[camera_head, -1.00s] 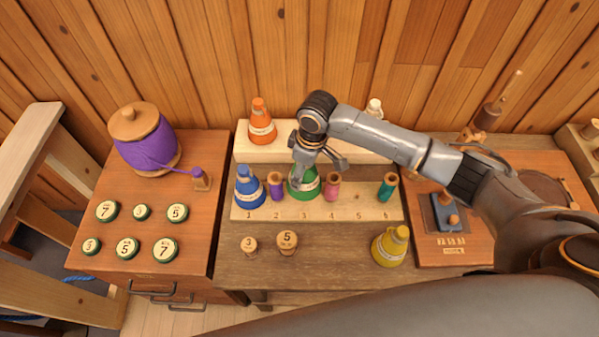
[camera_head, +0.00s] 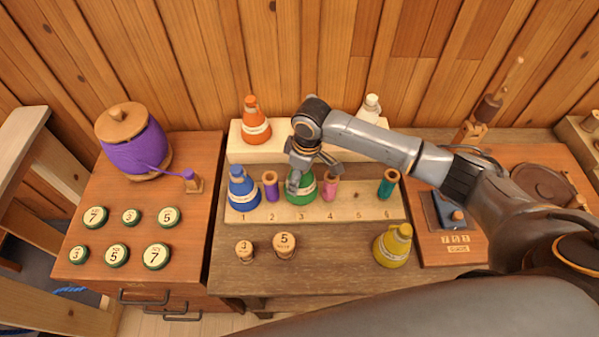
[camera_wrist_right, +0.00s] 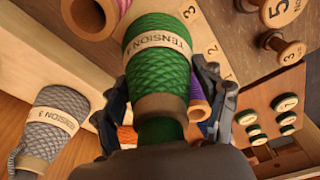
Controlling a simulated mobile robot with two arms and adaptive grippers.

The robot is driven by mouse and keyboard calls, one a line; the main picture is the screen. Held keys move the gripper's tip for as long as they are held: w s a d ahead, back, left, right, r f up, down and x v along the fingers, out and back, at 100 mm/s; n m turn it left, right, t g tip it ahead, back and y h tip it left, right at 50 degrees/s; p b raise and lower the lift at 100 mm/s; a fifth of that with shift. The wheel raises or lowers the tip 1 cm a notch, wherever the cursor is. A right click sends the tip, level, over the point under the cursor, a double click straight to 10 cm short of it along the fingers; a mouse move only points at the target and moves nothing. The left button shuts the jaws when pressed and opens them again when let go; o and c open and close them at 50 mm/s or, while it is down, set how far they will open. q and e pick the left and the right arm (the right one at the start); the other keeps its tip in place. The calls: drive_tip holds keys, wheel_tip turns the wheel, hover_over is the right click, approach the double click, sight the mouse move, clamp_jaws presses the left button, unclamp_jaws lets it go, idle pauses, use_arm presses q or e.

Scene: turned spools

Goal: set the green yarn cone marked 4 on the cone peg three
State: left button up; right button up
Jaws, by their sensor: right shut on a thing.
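The green yarn cone (camera_head: 301,192) stands upright over place 3 of the light wooden rack (camera_head: 350,213), between a purple spool (camera_head: 270,187) and a pink spool (camera_head: 331,188). The wrist view shows the green cone (camera_wrist_right: 160,60) up close, with a pale band reading TENSION and a partly hidden number. My right gripper (camera_head: 312,172) is shut on the cone near its top, with a finger on each side in the wrist view (camera_wrist_right: 165,100). The peg under the cone is hidden, and I cannot tell whether the cone rests fully on the rack. My left gripper is out of view.
A blue cone (camera_head: 242,190) stands at place 1 and a teal spool (camera_head: 388,185) at place 6. Orange (camera_head: 255,122) and white (camera_head: 370,108) cones stand behind. A yellow cone (camera_head: 393,247) and two wooden spools (camera_head: 285,245) are in front.

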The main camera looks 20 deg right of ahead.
drive_tip(key=shift+f, duration=0.2)
idle(0.4)
drive_tip(key=shift+f+b, duration=0.3)
drive_tip(key=shift+f, duration=0.55)
drive_tip(key=shift+p, duration=0.45)
drive_tip(key=shift+p, duration=0.4)
idle(0.5)
drive_tip(key=shift+f+b, duration=0.3)
drive_tip(key=shift+f, duration=0.25)
idle(0.4)
drive_tip(key=o, duration=1.3)
drive_tip(key=shift+c, duration=0.2)
drive_tip(key=shift+s, duration=0.1)
